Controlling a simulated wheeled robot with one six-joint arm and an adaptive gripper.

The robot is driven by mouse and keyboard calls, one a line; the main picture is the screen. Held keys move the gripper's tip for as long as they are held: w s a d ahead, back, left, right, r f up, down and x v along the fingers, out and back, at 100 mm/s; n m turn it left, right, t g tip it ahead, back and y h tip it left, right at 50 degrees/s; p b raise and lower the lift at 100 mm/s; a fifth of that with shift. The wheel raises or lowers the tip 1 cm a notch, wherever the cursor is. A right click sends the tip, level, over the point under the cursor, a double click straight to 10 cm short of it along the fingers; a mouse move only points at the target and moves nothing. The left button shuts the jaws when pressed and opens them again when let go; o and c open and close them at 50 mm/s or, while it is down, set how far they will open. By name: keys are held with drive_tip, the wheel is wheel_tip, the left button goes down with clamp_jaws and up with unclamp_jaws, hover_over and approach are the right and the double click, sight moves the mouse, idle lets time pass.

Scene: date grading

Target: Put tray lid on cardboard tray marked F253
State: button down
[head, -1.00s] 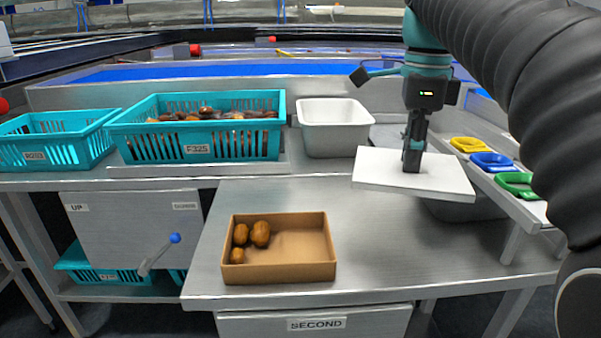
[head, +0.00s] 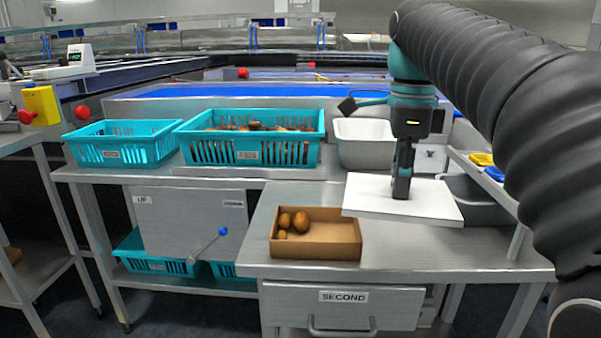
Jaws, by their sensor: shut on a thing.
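A white flat tray lid (head: 375,196) is held level above the right part of the steel bench. My gripper (head: 401,188) points down and is shut on the lid near its middle. The fingertips are partly hidden at the lid. An open brown cardboard tray (head: 335,240) sits on the bench to the left of and below the lid, with a few brown dates (head: 293,221) in its left part. No F253 mark is readable on the cardboard tray.
Teal crates (head: 248,151) and a grey-white bin (head: 362,146) stand on the back shelf. A drawer labelled SECOND (head: 343,305) is under the bench. A lever with a blue knob (head: 222,231) is at the left. Bare bench (head: 440,250) lies right of the tray.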

drive_tip(key=w+a+n+p, duration=0.2)
drive_tip(key=w+a+p, duration=0.15)
drive_tip(key=a, duration=0.95)
drive_tip(key=shift+w+a+f+b, duration=0.1)
drive_tip(key=shift+f+b, duration=0.65)
drive_tip(key=shift+f, duration=0.9)
drive_tip(key=shift+w+f+b, duration=0.1)
drive_tip(key=shift+f+b, duration=0.6)
drive_tip(key=shift+f, duration=0.9)
drive_tip(key=shift+f, duration=0.8)
drive_tip(key=shift+c, duration=2.3)
unclamp_jaws()
drive_tip(key=shift+r, duration=0.1)
drive_tip(key=shift+r+p, duration=1.25)
wheel_tip(320, 180, up, 4)
drive_tip(key=shift+r, duration=0.15)
